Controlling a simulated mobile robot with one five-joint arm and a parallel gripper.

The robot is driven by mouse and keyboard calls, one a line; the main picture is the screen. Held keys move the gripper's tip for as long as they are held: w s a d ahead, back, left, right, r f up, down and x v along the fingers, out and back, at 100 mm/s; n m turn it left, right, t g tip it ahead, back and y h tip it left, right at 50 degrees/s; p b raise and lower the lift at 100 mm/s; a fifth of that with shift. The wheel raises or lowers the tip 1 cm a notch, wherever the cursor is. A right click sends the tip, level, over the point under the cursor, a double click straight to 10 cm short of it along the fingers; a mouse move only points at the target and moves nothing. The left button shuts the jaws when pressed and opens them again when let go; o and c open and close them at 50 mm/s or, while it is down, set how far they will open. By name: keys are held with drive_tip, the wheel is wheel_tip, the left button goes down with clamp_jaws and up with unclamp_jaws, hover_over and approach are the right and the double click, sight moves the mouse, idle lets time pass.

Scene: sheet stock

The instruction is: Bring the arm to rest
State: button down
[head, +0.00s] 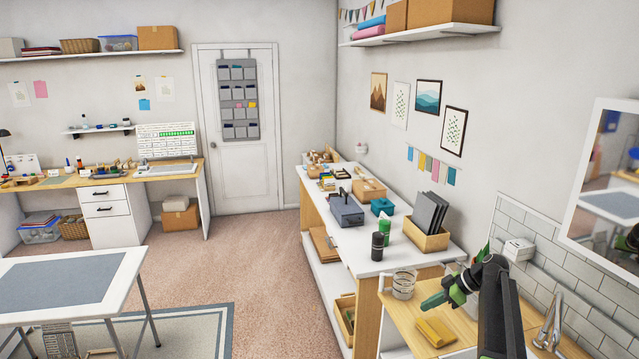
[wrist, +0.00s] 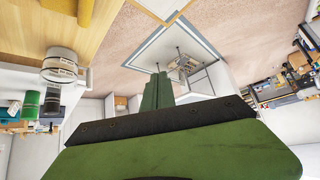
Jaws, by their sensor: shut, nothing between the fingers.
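My gripper (head: 433,302) is green and black and is held out to the left over the wooden counter (head: 398,318) at the lower right of the head view. The dark arm behind it rises from the bottom edge. In the wrist view my gripper (wrist: 157,88) has its two green fingers together, with nothing between them. The wrist view is tilted, with the counter at its upper left.
A ringed clear jar (head: 404,284) and a yellow block (head: 435,331) stand on the counter close to my gripper. A white bench (head: 372,262) with bottles and boxes lies beyond. A tiled wall (head: 553,262) is at right. Open carpet (head: 240,262) lies left.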

drive_tip(key=s+a+f+m+g+h+b, duration=0.1)
drive_tip(key=s+a+f+b, duration=0.3)
drive_tip(key=a, duration=0.5)
drive_tip(key=s+a+f+g+h+b, duration=0.1)
drive_tip(key=s+a+f+h+b, duration=0.1)
drive_tip(key=s+a+f, duration=0.6)
drive_tip(key=s+a+f+m+g+h+b, duration=0.1)
drive_tip(key=s+a+f+g+b, duration=0.15)
drive_tip(key=a, duration=0.85)
drive_tip(key=s+d+f+m+h, duration=0.1)
drive_tip(key=s+d+m+h, duration=0.2)
drive_tip(key=s+m, duration=0.3)
drive_tip(key=shift+s+d+f+m+t+h, duration=0.15)
drive_tip(key=shift+d+f+m+t+h, duration=0.4)
drive_tip(key=shift+m, duration=1.55)
